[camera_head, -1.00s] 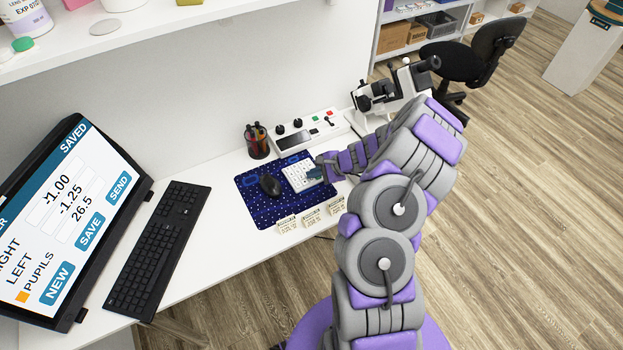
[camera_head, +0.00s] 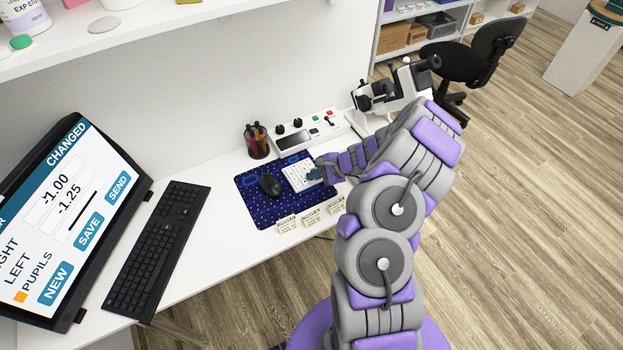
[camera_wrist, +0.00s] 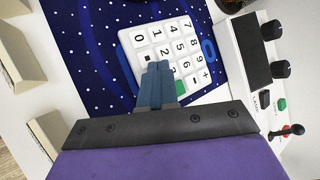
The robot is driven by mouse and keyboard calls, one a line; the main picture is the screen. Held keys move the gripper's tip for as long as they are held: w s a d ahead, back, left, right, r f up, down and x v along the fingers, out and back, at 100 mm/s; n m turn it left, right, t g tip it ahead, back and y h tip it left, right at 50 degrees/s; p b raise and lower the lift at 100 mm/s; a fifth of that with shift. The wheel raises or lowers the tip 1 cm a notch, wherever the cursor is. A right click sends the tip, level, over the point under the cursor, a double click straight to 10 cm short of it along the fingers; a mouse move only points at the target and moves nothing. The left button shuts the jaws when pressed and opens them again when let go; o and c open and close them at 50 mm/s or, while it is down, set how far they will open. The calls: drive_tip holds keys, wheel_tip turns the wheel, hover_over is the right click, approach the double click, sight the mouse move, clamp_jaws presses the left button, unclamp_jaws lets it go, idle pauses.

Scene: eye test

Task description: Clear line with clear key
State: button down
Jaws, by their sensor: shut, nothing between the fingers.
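The white number keypad (camera_head: 296,177) lies on a dark blue starry mat. In the wrist view the keypad (camera_wrist: 180,33) shows digit keys, plus and minus keys and one green key (camera_wrist: 181,87). My gripper (camera_wrist: 158,66) is shut and empty, its blue-grey fingertips over the keypad beside the 2 and 3 keys. They hide the key or keys beneath, and I cannot tell whether they touch. In the head view my gripper (camera_head: 314,174) is at the keypad's right side. The screen (camera_head: 65,215) reads CHANGED, with -1.00, -1.25 and a dark bar in the third field.
A pen cup (camera_head: 257,142) and a control panel (camera_head: 305,132) with knobs stand behind the mat. Small label cards (camera_head: 311,218) stand along its front. A black keyboard (camera_head: 158,250) lies before the screen.

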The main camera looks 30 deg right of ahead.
sight(314, 181)
drive_tip(key=shift+r, duration=0.15)
drive_tip(key=shift+r+p, duration=0.7)
drive_tip(key=shift+r, duration=0.05)
drive_tip(key=shift+r+p, duration=1.85)
drive_tip(key=shift+r, duration=0.7)
drive_tip(key=shift+f, duration=0.1)
